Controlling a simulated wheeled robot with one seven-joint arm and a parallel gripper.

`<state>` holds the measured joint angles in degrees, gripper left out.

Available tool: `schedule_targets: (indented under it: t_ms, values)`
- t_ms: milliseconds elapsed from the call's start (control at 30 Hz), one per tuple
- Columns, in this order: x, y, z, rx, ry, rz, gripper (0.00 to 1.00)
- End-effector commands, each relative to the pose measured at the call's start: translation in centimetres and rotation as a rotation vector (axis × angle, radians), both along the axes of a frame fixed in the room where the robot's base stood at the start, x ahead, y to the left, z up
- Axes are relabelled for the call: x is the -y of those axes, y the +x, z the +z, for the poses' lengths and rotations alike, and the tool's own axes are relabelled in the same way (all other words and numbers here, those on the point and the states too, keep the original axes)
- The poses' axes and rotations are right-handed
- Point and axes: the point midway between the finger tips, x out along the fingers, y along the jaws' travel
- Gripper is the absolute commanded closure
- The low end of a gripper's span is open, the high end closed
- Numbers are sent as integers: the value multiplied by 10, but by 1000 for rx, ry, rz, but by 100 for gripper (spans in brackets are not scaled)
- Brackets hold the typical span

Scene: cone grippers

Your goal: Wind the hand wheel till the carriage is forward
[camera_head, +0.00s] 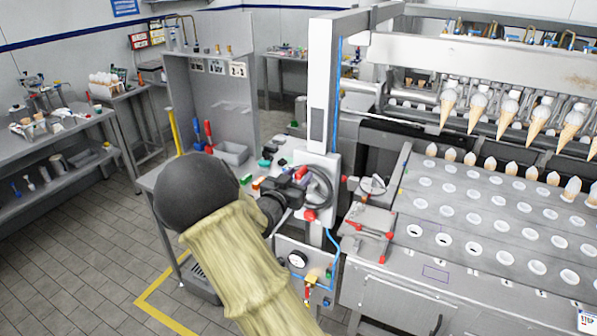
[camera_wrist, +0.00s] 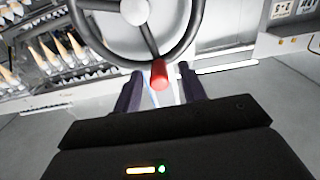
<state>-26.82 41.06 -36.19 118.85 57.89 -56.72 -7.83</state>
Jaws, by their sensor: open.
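The fingers are open, with a gap visible on each side of the knob. In the head view my gripper (camera_head: 284,197) is at the wheel, partly hidden by my arm. The carriage (camera_head: 480,55) appears to be the long bar over the row of hanging cones (camera_head: 508,108).
A perforated tray (camera_head: 440,190) with several cones along its back row is right of the wheel. A smaller wheel (camera_head: 372,187) and a red-handled clamp (camera_head: 368,225) stand close by. A gauge (camera_head: 297,259) is below. Side benches (camera_head: 60,130) stand left, with open floor between.

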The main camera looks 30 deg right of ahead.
Motion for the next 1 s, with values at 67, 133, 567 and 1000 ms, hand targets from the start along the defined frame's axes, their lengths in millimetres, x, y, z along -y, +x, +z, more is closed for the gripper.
schedule_targets:
  t_ms: [67, 133, 567, 1000]
  values:
    - [6, 3, 1, -2, -1, -1, 58]
    - [7, 5, 0, 0, 0, -1, 58]
    - [7, 5, 0, 0, 0, -1, 96]
    - [3, 8, -1, 12, 9, 7, 100]
